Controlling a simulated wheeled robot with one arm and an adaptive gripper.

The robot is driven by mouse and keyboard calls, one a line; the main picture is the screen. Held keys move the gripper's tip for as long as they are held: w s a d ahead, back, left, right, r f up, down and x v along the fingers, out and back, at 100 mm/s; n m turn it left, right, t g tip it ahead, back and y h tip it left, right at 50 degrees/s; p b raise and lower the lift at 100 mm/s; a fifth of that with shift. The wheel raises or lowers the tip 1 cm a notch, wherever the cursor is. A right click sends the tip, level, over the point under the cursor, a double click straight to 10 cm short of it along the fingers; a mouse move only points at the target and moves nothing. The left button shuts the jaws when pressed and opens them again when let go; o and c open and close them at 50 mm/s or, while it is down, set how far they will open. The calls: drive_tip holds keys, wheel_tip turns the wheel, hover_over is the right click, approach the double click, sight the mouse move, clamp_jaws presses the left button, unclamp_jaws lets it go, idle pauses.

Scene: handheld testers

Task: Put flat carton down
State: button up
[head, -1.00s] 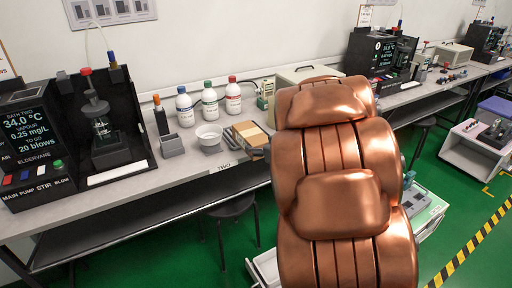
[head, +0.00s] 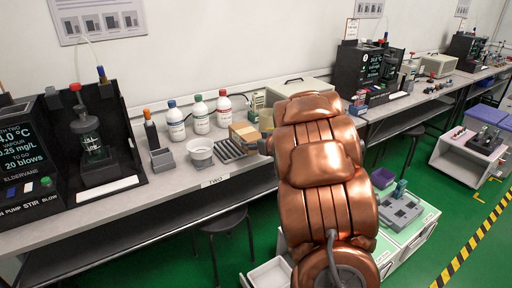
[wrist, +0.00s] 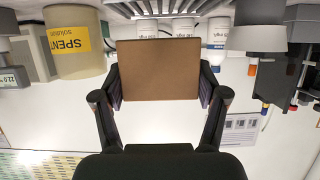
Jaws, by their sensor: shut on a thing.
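The flat carton (head: 243,131) is a small brown box, above the back of a grey ribbed rack (head: 229,151) on the bench in the head view. Its broad brown face (wrist: 158,70) fills the middle of the wrist view. My gripper (wrist: 160,88) is shut on the carton, with one finger at each side edge. In the head view my copper-coloured arm hides most of the gripper. Whether the carton touches the rack cannot be told.
A white bowl (head: 200,152) and a grey open box (head: 162,160) stand left of the rack. Several capped bottles (head: 200,118) stand behind. A tub labelled SPENT (wrist: 75,42) is close to the carton in the wrist view. A black tester (head: 95,145) stands at left.

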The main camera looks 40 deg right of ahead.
drive_tip(key=shift+w+d+f, duration=0.15)
drive_tip(key=shift+w+d, duration=0.55)
drive_tip(key=shift+w, duration=0.2)
drive_tip(key=shift+w+d, duration=0.25)
drive_tip(key=shift+w, duration=0.15)
drive_tip(key=shift+f+b, duration=0.45)
drive_tip(key=shift+f, duration=1.3)
drive_tip(key=shift+f, duration=0.35)
drive_tip(key=o, duration=1.3)
drive_tip(key=shift+o, duration=0.2)
